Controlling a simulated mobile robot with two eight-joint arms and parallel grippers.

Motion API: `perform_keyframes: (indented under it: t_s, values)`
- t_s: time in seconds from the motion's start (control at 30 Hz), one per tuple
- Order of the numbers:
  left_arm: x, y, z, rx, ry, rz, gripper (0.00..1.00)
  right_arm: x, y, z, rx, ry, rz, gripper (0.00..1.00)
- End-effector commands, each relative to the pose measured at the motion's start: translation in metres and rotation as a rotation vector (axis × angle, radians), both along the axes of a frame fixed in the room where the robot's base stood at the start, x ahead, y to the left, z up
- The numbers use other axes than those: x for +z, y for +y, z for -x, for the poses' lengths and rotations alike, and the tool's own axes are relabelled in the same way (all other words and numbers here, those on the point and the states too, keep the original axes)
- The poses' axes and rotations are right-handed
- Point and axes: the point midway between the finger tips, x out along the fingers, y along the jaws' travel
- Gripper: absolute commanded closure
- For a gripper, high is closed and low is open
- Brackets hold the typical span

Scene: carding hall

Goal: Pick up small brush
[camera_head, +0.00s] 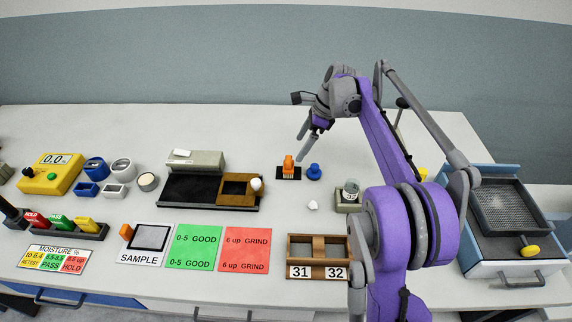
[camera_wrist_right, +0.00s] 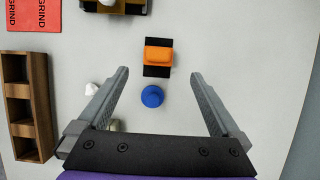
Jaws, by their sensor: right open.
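The small brush (camera_head: 288,167) appears to be the orange-handled piece with a black base on the white table. It also shows in the right wrist view (camera_wrist_right: 158,56), just ahead of the fingertips and roughly centred between them. My right gripper (camera_head: 303,160) is open, empty and above the table, pointing down close to the brush. In the right wrist view its two fingers (camera_wrist_right: 160,74) stand wide apart, with a blue knob-like piece (camera_wrist_right: 152,96) seen between them. No contact with the brush shows. My left gripper is not in view.
The blue piece (camera_head: 314,172) stands right beside the brush. A small white lump (camera_head: 312,205) lies nearby. The table behind the brush is clear.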

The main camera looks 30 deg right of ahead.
Motion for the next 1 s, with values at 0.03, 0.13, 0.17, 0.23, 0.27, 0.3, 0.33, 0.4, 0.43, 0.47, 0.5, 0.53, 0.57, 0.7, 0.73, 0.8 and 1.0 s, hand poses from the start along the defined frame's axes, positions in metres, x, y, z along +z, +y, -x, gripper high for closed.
perform_keyframes:
  t_s: [0.03, 0.13, 0.17, 0.23, 0.27, 0.3, 0.33, 0.4, 0.43, 0.47, 0.5, 0.53, 0.57, 0.7, 0.73, 0.8, 1.0]
  values:
    - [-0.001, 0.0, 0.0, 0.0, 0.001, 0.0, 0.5, -0.009, 0.004, -0.002, 0.002, 0.0, 0.0, 0.0]
    - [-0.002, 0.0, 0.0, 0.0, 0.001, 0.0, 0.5, -0.024, 0.01, -0.005, 0.005, 0.0, 0.001, 0.0]
    - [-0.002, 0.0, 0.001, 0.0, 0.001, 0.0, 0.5, -0.028, 0.011, -0.006, 0.005, 0.0, 0.001, 0.0]
    - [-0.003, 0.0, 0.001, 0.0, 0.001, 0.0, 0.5, -0.035, 0.014, -0.007, 0.005, 0.0, 0.001, 0.0]
    - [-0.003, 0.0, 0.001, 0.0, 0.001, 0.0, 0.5, -0.037, 0.014, -0.007, 0.005, 0.0, 0.001, 0.0]
    - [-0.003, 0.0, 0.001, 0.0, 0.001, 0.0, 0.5, -0.039, 0.015, -0.008, 0.005, -0.001, 0.002, 0.0]
    - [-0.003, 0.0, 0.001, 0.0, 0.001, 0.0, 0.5, -0.04, 0.016, -0.008, 0.005, -0.001, 0.002, 0.0]
    - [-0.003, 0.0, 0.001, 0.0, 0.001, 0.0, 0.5, -0.046, 0.018, -0.009, 0.005, -0.001, 0.003, 0.0]
    - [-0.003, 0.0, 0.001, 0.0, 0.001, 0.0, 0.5, -0.049, 0.019, -0.01, 0.005, -0.001, 0.002, 0.0]
    - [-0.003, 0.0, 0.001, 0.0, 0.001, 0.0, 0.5, -0.052, 0.021, -0.011, 0.006, -0.001, 0.002, 0.0]
    - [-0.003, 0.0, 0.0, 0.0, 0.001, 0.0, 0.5, -0.058, 0.024, -0.012, 0.006, -0.002, 0.002, 0.0]
    - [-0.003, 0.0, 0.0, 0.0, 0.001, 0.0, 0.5, -0.063, 0.026, -0.014, 0.007, -0.002, 0.002, 0.0]
    - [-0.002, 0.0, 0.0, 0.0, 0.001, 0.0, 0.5, -0.067, 0.028, -0.014, 0.007, -0.002, 0.002, 0.0]
    - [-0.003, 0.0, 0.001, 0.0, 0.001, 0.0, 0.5, -0.083, 0.033, -0.018, 0.005, -0.002, 0.003, 0.0]
    - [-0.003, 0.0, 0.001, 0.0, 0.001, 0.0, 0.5, -0.085, 0.034, -0.018, 0.005, -0.002, 0.003, 0.0]
    - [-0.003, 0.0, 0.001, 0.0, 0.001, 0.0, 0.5, -0.087, 0.035, -0.019, 0.005, -0.002, 0.003, 0.0]
    - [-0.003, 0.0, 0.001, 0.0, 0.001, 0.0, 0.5, -0.088, 0.035, -0.019, 0.005, -0.002, 0.003, 0.0]
